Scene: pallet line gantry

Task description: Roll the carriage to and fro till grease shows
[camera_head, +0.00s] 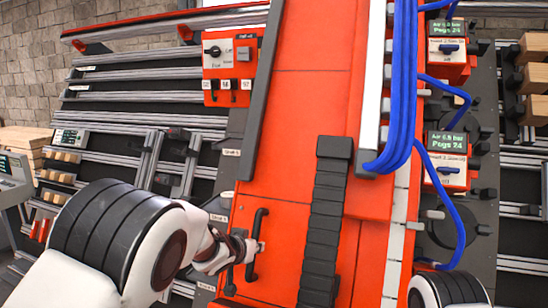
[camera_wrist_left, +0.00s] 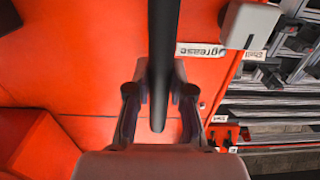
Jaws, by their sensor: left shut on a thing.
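The carriage (camera_head: 305,95) is a large orange body that runs up the middle of the head view. A black bar handle (camera_head: 258,225) stands on its lower left part. My left gripper (camera_head: 250,246) is shut on this handle, around its lower half. In the left wrist view the handle (camera_wrist_left: 162,60) runs down between the two fingers (camera_wrist_left: 160,105) of my left gripper. A white label reading "grease" (camera_wrist_left: 202,50) is on the orange face beside the handle. My right gripper is out of view.
A black cable chain (camera_head: 324,215) lies along the carriage. Blue hoses (camera_head: 403,90) hang right of it, near control boxes with green displays (camera_head: 447,142). A switch box (camera_head: 232,62) stands at upper left. Grey rails (camera_head: 150,120) fill the left side.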

